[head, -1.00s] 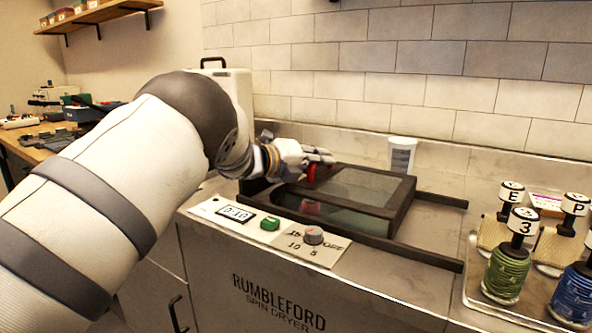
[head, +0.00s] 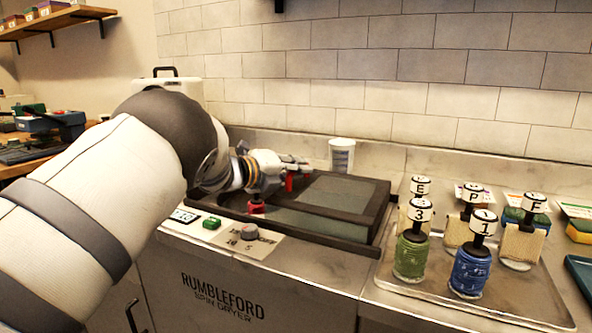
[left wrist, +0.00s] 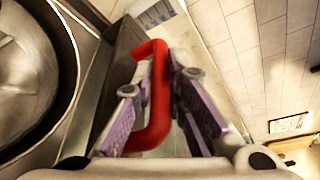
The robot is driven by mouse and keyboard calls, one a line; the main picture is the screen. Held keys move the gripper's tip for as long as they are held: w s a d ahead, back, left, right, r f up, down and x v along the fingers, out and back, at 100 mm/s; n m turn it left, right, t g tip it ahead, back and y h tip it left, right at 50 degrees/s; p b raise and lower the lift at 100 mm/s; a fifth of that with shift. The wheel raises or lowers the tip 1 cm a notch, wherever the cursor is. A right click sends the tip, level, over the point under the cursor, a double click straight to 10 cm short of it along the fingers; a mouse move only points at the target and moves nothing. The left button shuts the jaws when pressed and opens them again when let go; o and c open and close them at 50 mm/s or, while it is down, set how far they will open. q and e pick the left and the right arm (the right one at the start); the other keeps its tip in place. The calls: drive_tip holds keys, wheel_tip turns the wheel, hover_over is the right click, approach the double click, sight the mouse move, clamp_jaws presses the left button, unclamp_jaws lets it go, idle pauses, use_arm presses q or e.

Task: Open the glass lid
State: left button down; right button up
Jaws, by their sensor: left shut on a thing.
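The glass lid (head: 335,195) is a dark-framed pane lying flat on two dark rails on top of the spin dryer (head: 240,285). Its red handle (left wrist: 158,95) is a bent bar, also partly seen in the head view (head: 289,183). My left gripper (head: 285,170) is shut on this handle, with its fingers on either side of the bar in the left wrist view (left wrist: 160,110). A round metal drum (left wrist: 30,75) shows uncovered at the left of the wrist view. In the head view my left arm hides the lid's left end. My right gripper is out of view.
A white cup (head: 342,155) stands behind the lid by the wall. A tray (head: 425,293) with several labelled bottles and spools stands right of the dryer, close to the rail ends. A green button (head: 211,222) and a grey knob (head: 249,231) sit on the front panel.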

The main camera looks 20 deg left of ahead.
use_arm(q)
drive_tip(key=c, duration=1.9)
unclamp_jaws()
drive_tip(key=v, duration=1.2)
